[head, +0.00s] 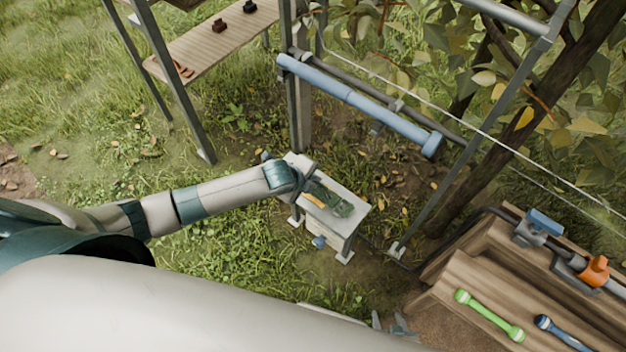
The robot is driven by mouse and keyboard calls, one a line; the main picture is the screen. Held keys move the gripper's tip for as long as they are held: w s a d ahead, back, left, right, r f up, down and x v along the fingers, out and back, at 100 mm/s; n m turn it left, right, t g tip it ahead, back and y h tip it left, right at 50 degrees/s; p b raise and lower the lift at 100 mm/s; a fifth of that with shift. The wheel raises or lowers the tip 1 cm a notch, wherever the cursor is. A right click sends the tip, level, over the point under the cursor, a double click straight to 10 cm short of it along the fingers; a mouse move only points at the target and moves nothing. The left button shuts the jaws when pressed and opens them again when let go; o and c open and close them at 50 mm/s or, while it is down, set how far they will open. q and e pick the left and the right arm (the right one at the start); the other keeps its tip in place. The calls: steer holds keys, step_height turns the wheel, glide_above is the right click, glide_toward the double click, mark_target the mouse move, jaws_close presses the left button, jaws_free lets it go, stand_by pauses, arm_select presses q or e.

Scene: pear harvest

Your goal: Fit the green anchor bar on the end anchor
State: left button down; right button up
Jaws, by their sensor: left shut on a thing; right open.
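A bright green bar (490,315) with pale rounded ends lies on the wooden bench at the lower right. I take it for the green anchor bar; no gripper touches it. My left gripper (315,187) is over a small pale stand, shut on a dark green piece (341,206) with a yellow-orange strip beside it. The hand partly hides this piece, so its full shape is unclear. My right gripper (396,325) shows only partly at the bottom, open and empty, left of the bench. I cannot tell for sure which part is the end anchor.
The small pale stand (357,212) stands on grass beside a metal post. A blue tube (360,100) hangs on the frame above it. The wooden bench (470,270) also bears a dark blue bar (562,333) and an orange clamp (596,270). A plank shelf (190,50) is at upper left.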

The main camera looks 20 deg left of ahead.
arm_select(q)
steer(key=shift+f, duration=0.15)
steer(key=c, duration=1.7)
jaws_free()
steer(key=v, duration=1.7)
steer(key=shift+s+r, duration=0.1)
steer(key=shift+r, duration=0.1)
steer(key=shift+d, duration=0.1)
